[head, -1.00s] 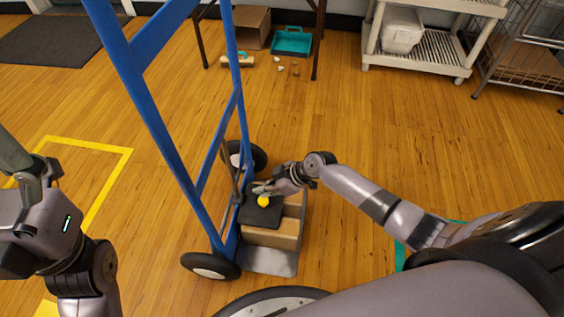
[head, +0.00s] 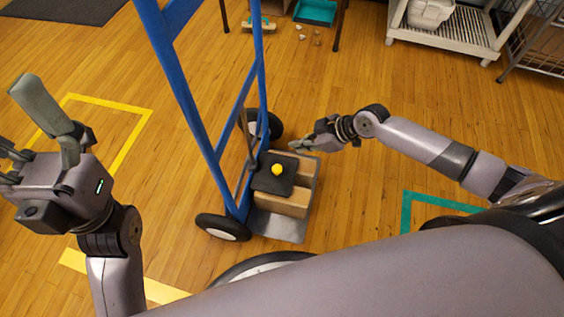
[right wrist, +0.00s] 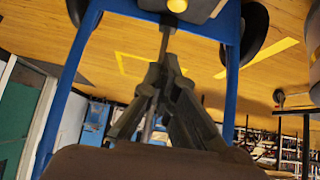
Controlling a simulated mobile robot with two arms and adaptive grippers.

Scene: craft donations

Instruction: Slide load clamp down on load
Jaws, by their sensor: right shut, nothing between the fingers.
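The load clamp is a black plate (head: 262,181) with a yellow knob (head: 277,169), on the blue hand truck (head: 211,158). It lies over the left part of the cardboard box load (head: 296,204) and looks in contact with its top. The knob also shows at the top edge of the right wrist view (right wrist: 177,4). My right gripper (head: 296,147) is shut and empty, behind and right of the knob, apart from it. My left gripper (head: 20,120) has its fingers spread, at the far left, away from the truck.
The box stands on the truck's metal toe plate (head: 275,227), between black wheels (head: 222,228). Yellow tape (head: 128,112) and teal tape (head: 440,200) mark the floor. A shelf (head: 445,40) and a teal tray (head: 315,11) stand at the back. The floor right of the truck is mostly clear.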

